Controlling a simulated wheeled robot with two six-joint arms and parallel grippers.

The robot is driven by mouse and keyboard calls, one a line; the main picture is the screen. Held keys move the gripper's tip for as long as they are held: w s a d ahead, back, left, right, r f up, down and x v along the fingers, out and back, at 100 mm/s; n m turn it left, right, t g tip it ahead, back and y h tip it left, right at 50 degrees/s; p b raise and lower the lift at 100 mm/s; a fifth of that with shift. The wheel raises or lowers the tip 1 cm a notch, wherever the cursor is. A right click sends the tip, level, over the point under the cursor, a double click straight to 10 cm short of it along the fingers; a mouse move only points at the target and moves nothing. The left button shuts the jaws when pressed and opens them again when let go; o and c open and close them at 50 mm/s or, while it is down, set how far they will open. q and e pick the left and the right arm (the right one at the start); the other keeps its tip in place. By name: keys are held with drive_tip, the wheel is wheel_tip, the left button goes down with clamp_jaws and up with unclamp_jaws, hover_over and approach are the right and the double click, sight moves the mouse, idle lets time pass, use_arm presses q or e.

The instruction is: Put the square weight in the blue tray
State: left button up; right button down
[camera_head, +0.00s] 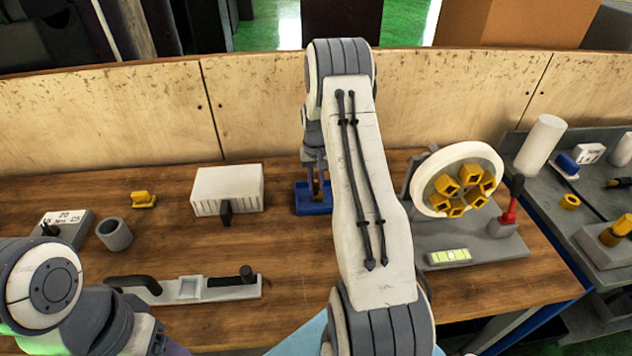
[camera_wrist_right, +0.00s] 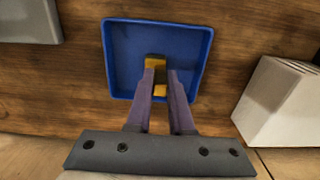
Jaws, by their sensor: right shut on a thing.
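The blue tray (camera_head: 302,205) lies flat on the wooden table near the middle, partly hidden by my right arm. It also shows in the right wrist view (camera_wrist_right: 118,55). My right gripper (camera_wrist_right: 159,76) is over the tray, shut on a yellow square weight (camera_wrist_right: 155,61) whose parts show between and beyond the purple fingers. The weight is within the tray's outline; I cannot tell if it touches the tray floor. In the head view, my right gripper (camera_head: 319,186) is mostly hidden behind my arm. My left arm enters at lower left, its fingertips not visible.
A white block (camera_head: 228,190) stands left of the tray. A white wheel (camera_head: 436,165) with several yellow square pieces is at right. A wooden wall closes the back.

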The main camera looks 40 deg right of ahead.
drive_tip(key=shift+f, duration=0.2)
drive_tip(key=c, duration=0.8)
unclamp_jaws()
drive_tip(key=shift+r, duration=0.1)
